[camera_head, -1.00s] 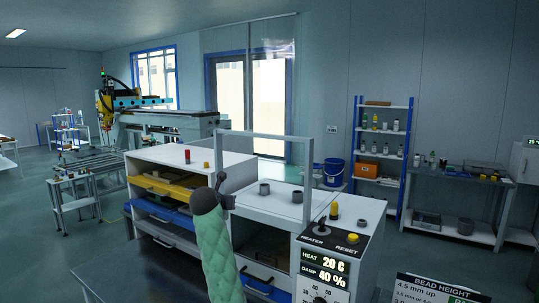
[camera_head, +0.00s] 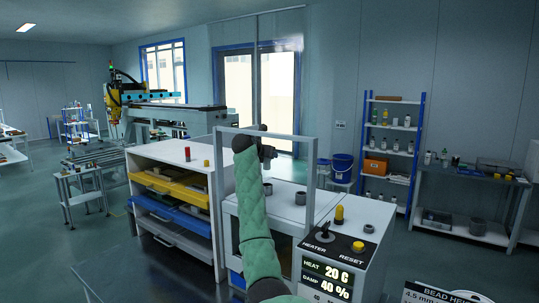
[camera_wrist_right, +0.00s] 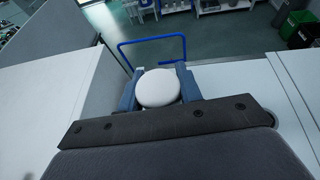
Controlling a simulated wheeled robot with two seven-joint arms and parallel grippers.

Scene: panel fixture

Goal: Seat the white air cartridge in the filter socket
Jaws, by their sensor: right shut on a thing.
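The white air cartridge (camera_wrist_right: 158,88) shows in the right wrist view as a round white top between blue-grey fingers. My right gripper (camera_wrist_right: 158,91) is shut on it. In the head view my right gripper (camera_head: 268,153) is raised above the white cabinet top, by the upright grey frame; the cartridge is not clear there. Two grey ring-shaped sockets, one (camera_head: 267,190) and another (camera_head: 300,198), stand on the white top below the gripper. I cannot tell which is the filter socket. My left gripper is not in view.
The grey frame (camera_head: 312,170) rises around my right arm. A panel with a heater switch (camera_head: 323,235), a yellow reset button (camera_head: 358,246) and another grey ring (camera_head: 369,229) is to the right. A drawer cabinet (camera_head: 165,155) stands left. In the wrist view a blue rail (camera_wrist_right: 152,41) lies beyond the fingers.

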